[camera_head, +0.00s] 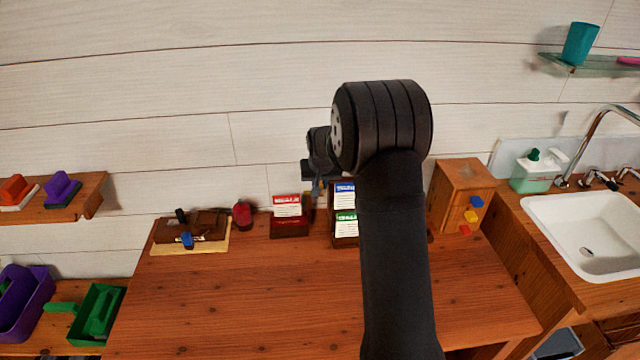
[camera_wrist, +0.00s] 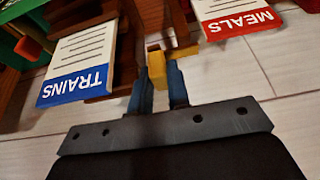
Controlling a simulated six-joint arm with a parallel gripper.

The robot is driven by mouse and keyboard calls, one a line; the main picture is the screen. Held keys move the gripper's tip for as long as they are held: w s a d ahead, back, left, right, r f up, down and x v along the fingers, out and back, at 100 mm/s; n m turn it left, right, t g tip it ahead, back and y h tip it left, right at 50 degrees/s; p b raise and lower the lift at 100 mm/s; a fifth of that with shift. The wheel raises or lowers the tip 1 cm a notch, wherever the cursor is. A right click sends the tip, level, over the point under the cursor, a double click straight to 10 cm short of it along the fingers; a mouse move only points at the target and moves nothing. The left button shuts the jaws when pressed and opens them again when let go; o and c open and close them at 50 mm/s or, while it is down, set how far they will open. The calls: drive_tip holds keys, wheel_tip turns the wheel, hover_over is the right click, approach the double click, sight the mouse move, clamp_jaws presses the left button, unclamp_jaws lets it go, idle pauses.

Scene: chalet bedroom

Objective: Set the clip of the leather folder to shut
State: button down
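My gripper (camera_wrist: 158,88) is in the wrist view, its two blue-grey fingers a little apart. A small yellow piece (camera_wrist: 156,68) sits between the fingertips; whether they press on it is unclear. In the head view my gripper (camera_head: 317,188) hangs above the back of the desk, partly hidden by my arm. No thing is plainly marked as the leather folder. A brown, low object (camera_head: 205,225) with a blue part (camera_head: 187,240) and a black knob lies on a pale board at the desk's left; I cannot tell if it is the folder.
A red MEALS card (camera_wrist: 238,17) and a blue TRAINS card (camera_wrist: 78,62) stand in brown holders beside my gripper. A green card (camera_head: 346,217) is below the blue one. A wooden box (camera_head: 460,190) stands right, a sink (camera_head: 585,225) beyond. The desk's front (camera_head: 240,310) is clear.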

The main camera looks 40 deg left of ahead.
sight(307, 193)
drive_tip(key=shift+s+a, duration=1.4)
drive_tip(key=shift+s, duration=0.05)
drive_tip(key=c, duration=1.6)
unclamp_jaws()
drive_tip(key=shift+s, duration=0.1)
drive_tip(key=shift+c, duration=0.2)
drive_tip(key=shift+r, duration=0.1)
drive_tip(key=shift+r, duration=0.25)
drive_tip(key=v, duration=1.6)
drive_tip(key=shift+d+r, duration=0.15)
drive_tip(key=shift+r, duration=0.15)
